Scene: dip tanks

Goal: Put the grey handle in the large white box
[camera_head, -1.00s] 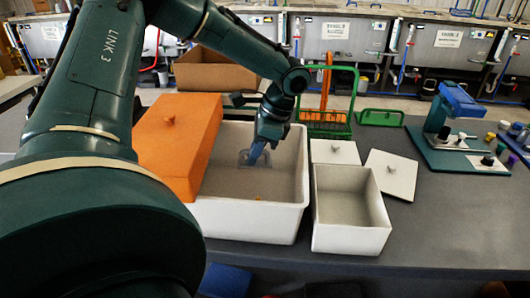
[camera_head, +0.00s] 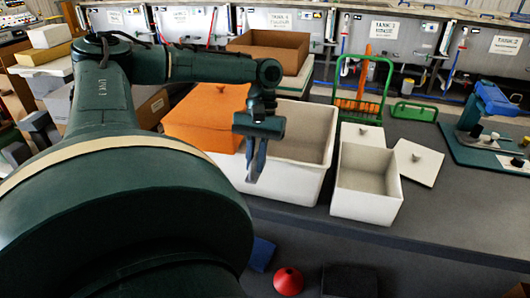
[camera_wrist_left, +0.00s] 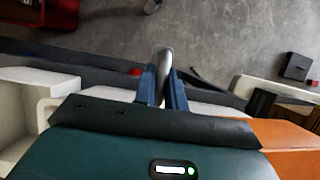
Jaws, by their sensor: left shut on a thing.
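My left gripper (camera_head: 256,172) is shut on the grey handle (camera_wrist_left: 164,68). In the left wrist view its blue fingers (camera_wrist_left: 162,90) pinch the handle, and its rounded grey end sticks out past them. In the head view the gripper points down in front of the near wall of the large white box (camera_head: 300,180), and the handle can hardly be told from the fingers. My right gripper is not in view.
A smaller open white box (camera_head: 366,200) stands to the right, with white lids (camera_head: 418,160) behind and beside it. A green rack (camera_head: 362,85) and a brown box (camera_head: 268,50) stand behind. A red cone-shaped thing (camera_head: 288,280) lies below the table's front edge.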

